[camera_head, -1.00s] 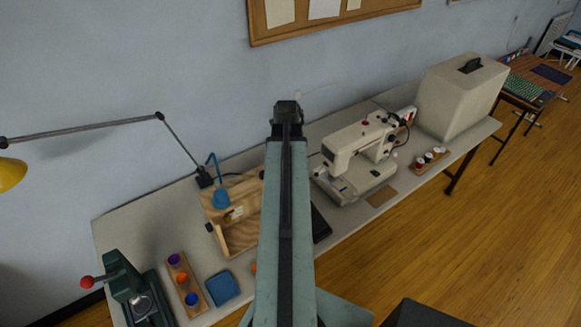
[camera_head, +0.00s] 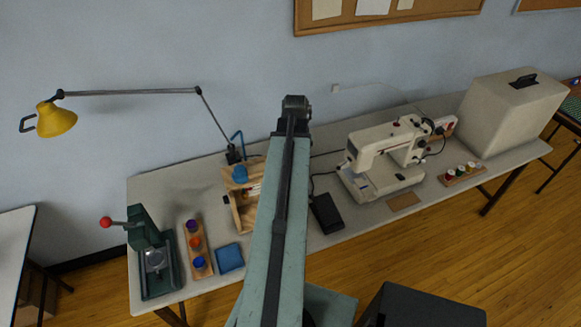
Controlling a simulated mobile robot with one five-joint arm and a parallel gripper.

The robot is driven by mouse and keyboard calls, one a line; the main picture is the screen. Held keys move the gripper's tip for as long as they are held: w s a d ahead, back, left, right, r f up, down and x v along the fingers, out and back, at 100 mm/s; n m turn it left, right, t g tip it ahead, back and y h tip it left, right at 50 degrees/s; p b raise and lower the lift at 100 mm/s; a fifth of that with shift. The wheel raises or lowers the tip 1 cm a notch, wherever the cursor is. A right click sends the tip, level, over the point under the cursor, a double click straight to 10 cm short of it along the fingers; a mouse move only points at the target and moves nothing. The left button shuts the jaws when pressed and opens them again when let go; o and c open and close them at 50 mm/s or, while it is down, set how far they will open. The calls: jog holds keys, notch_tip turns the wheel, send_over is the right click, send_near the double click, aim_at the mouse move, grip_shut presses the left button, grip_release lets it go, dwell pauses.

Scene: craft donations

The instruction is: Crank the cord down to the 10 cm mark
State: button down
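A wooden stand (camera_head: 244,213) is on the table, left of my arm, and my arm hides its right part. It has a blue rounded part (camera_head: 240,174) at its top and a small dark knob (camera_head: 226,200) on its left side. A thin blue bent piece (camera_head: 237,139) rises behind it. I cannot make out a cord, a crank or a 10 cm mark at this size. My arm reaches up the middle of the view to a dark joint. The gripper fingers do not show.
On the table (camera_head: 160,187) are a green press with a red knob (camera_head: 147,250), a rack of coloured cups (camera_head: 197,247), a blue pad (camera_head: 230,257), a black pedal (camera_head: 326,213), a sewing machine (camera_head: 385,160) and a beige case (camera_head: 510,110). A yellow lamp (camera_head: 57,119) overhangs the left.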

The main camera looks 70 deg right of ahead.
jog(key=shift+s+d, duration=0.1)
jog(key=shift+d, duration=0.05)
jog(key=c, duration=1.3)
grip_release()
jog(key=shift+d, duration=0.1)
notch_tip(320, 180, up, 8)
jog(key=p, duration=0.8)
jog(key=shift+f, duration=0.1)
